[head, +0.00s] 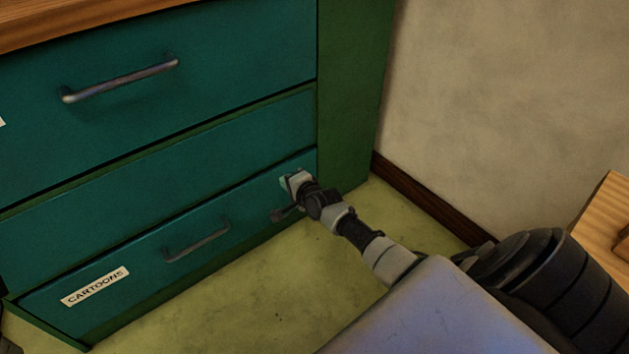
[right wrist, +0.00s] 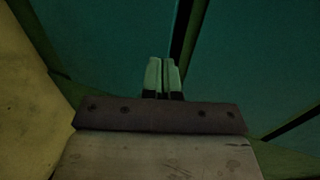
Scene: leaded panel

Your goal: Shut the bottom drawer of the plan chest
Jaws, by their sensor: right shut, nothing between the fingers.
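The plan chest (head: 352,90) is green with teal drawer fronts. Its bottom drawer (head: 130,258) has a grey bar handle (head: 197,243) and a white label reading CARTOONS (head: 95,286). The drawer's front looks close to flush with the chest; I cannot tell whether a small gap is left. My right gripper (head: 292,181) is shut and empty, with its tips at the right end of this front, near the top edge. In the right wrist view, the closed fingers (right wrist: 163,75) point at the teal fronts beside a dark gap; contact is unclear.
Two further drawer fronts lie above, the upper one with a bar handle (head: 120,80). The yellow-green floor (head: 270,285) before the chest is clear. A plain wall (head: 490,110) with a dark skirting board (head: 425,205) stands at right. A wooden piece (head: 606,215) shows at the right edge.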

